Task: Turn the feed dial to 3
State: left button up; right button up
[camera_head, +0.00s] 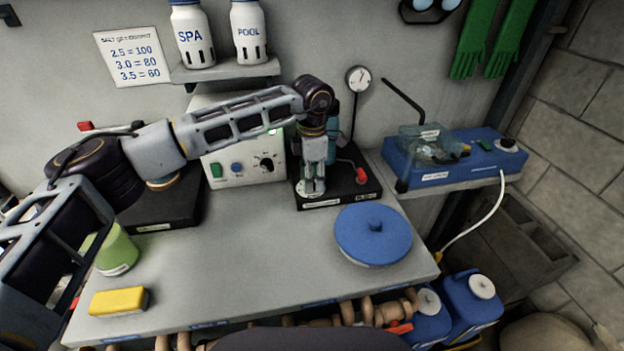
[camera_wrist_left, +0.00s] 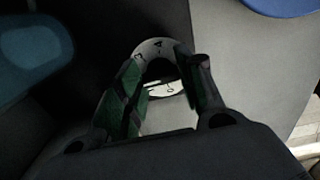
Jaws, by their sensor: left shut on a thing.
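The feed dial, with a pale numbered scale (camera_wrist_left: 152,46), sits on the front of a black unit (camera_head: 346,182) at the back of the bench. My left gripper (camera_head: 314,187) reaches down to it from above and is shut on the dial. In the left wrist view my two fingers (camera_wrist_left: 165,85) stand either side of it. Small dark figures show on the scale, but the pointer cannot be made out. The knob itself is mostly hidden by the fingers in the head view. My right gripper is not in view.
A red-handled valve (camera_head: 361,176) is right of the dial. A blue round lid (camera_head: 372,240) lies in front. A white control box (camera_head: 240,165) stands behind left. A yellow sponge (camera_head: 118,301) and green cup (camera_head: 117,252) are at left. The bench's middle (camera_head: 240,240) is clear.

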pick_arm(q)
jog(key=shift+m, duration=0.8)
jog(key=m+b, duration=0.1)
jog(key=m, duration=0.2)
jog(key=shift+m, duration=1.5)
jog(key=shift+r+m+b, duration=0.1)
jog(key=shift+m+b, duration=0.25)
jog(key=shift+m, duration=0.25)
jog(key=shift+s+m, duration=0.1)
jog(key=shift+m, duration=0.5)
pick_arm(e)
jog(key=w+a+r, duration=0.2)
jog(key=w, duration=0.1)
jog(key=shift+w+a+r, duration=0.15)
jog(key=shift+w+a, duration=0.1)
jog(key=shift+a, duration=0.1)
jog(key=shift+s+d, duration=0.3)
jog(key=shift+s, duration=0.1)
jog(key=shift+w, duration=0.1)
